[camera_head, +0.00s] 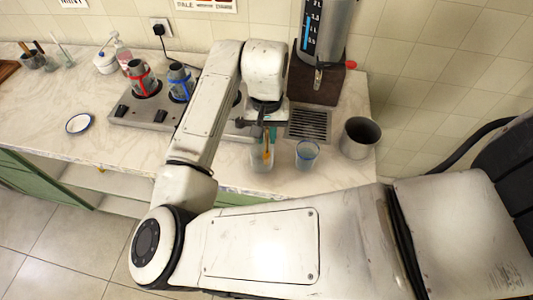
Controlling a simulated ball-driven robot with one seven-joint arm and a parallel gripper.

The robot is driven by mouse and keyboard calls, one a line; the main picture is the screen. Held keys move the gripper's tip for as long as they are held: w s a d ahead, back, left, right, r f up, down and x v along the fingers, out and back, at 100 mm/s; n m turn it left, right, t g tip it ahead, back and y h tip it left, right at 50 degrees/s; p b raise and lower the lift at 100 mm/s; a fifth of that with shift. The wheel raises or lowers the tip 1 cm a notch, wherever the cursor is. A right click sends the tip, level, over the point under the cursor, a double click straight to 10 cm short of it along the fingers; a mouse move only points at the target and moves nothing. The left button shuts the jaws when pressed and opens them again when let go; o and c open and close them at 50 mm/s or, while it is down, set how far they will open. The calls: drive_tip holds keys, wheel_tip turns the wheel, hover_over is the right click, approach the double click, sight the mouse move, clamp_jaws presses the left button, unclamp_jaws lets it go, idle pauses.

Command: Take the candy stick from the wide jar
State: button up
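A clear glass jar (259,162) stands near the counter's front edge, just below my gripper (267,128). A thin orange-yellow stick (267,153) shows at the jar; it looks like the candy stick. My gripper points down over the jar's mouth, right at the top of the stick. The fingers are small and dark here, and I cannot tell whether they are open or shut on the stick. Part of the jar's rim is hidden by the gripper.
Further right is a metal pot (360,138). Behind are a drip grate (308,124) and the samovar (325,35). A hob with two glass pots is at left.

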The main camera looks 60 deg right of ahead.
clamp_jaws()
drive_tip(key=shift+r, duration=0.15)
